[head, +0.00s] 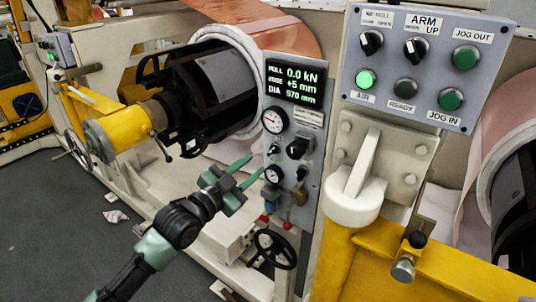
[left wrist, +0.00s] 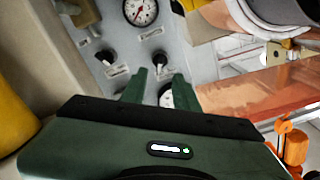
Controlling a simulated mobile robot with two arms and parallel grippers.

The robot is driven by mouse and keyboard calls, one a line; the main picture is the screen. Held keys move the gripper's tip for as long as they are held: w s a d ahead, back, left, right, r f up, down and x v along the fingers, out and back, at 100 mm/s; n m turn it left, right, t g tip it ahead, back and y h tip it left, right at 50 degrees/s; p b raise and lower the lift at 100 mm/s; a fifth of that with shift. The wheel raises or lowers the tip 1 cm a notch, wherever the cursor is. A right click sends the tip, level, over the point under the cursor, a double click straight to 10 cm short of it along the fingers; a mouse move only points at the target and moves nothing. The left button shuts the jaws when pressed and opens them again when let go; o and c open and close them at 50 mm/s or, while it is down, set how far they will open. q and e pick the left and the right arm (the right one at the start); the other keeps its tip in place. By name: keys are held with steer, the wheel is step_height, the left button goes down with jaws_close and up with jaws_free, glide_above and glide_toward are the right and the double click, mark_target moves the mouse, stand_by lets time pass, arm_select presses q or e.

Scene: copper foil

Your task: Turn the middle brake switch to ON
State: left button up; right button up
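The narrow grey control panel (head: 290,135) shows in the head view with a display, two round gauges and black knobs. A black switch knob (head: 298,148) sits mid-panel, with a smaller knob (head: 275,148) to its left. Their labels are too small to read, so I cannot tell which is the middle brake switch. My left gripper (head: 252,169) is open and empty, just left of the panel near the lower gauge (head: 273,174). In the left wrist view, two black knobs (left wrist: 105,57) (left wrist: 158,57) lie beyond the open fingers (left wrist: 159,88). My right gripper is out of view.
A larger button box (head: 415,65) with a lit green button stands at upper right. A white lever mount (head: 358,195) and yellow frame (head: 440,260) are right of the panel. A black handwheel (head: 273,250) is below. A copper foil roll (head: 270,30) is behind.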

mark_target(270, 152)
arm_select(q)
steer(key=p+x, duration=0.1)
steer(key=x, duration=0.6)
steer(key=shift+w+d, duration=0.25)
jaws_close()
